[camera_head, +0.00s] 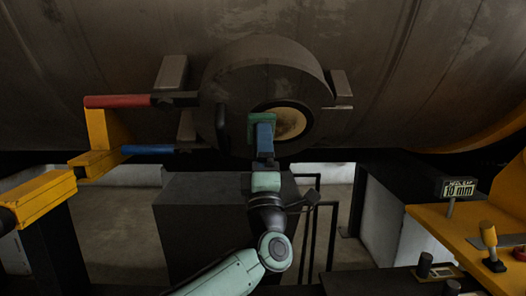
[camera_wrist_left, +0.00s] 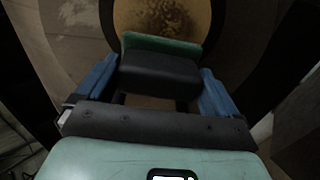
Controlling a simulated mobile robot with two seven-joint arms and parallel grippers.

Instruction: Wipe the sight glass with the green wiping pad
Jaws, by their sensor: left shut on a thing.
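The sight glass (camera_head: 292,123) is a round yellowish pane inside a dark ring on the big vessel, and its left part is hidden behind the pad and gripper. In the left wrist view the sight glass (camera_wrist_left: 165,18) shows dark brown, speckled grime. My left gripper (camera_head: 264,132) is shut on the green wiping pad (camera_head: 262,117), in front of the glass. In the left wrist view the blue fingers of my left gripper (camera_wrist_left: 158,78) grip the pad's black block. The green face of the pad (camera_wrist_left: 160,43) is toward the glass; whether it touches is unclear.
A red handle (camera_head: 118,101) and a blue handle (camera_head: 148,150) stick out left of the round housing, by yellow brackets. A yellow shelf (camera_head: 440,222) at right carries a "10 mm" sign (camera_head: 458,188) and tools. A dark box (camera_head: 200,215) and railings stand below.

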